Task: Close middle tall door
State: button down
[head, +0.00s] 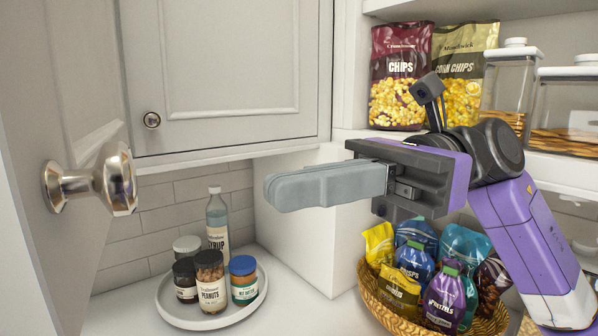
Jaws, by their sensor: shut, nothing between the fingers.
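A tall pale door (75,85) stands open at the left edge, seen at a steep angle, with a large shiny metal knob (108,180). I cannot tell for certain that it is the middle tall door. My gripper (275,190) is shut and empty, its grey fingers together and pointing left. It shows in front of the nook, to the right of the knob and apart from it. The door's hinge side and lower part are out of view.
A closed upper cabinet (232,65) with a small knob hangs behind. Below are a round tray (215,318) of jars and a bottle (217,222). A snack basket (385,312) stands under my arm. Shelves at right hold chip bags (400,75) and containers (512,75).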

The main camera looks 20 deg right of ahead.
aim_at(88, 225)
jog(key=a+p, duration=0.1)
jog(key=a, duration=0.2)
jog(key=a+p, duration=0.1)
jog(key=a, duration=0.2)
jog(key=s+a+p, duration=0.1)
jog(key=a, duration=0.3)
jog(key=shift+s+r, duration=0.1)
jog(key=shift+a+p, duration=0.3)
jog(key=shift+p, duration=0.05)
jog(key=shift+a, duration=0.1)
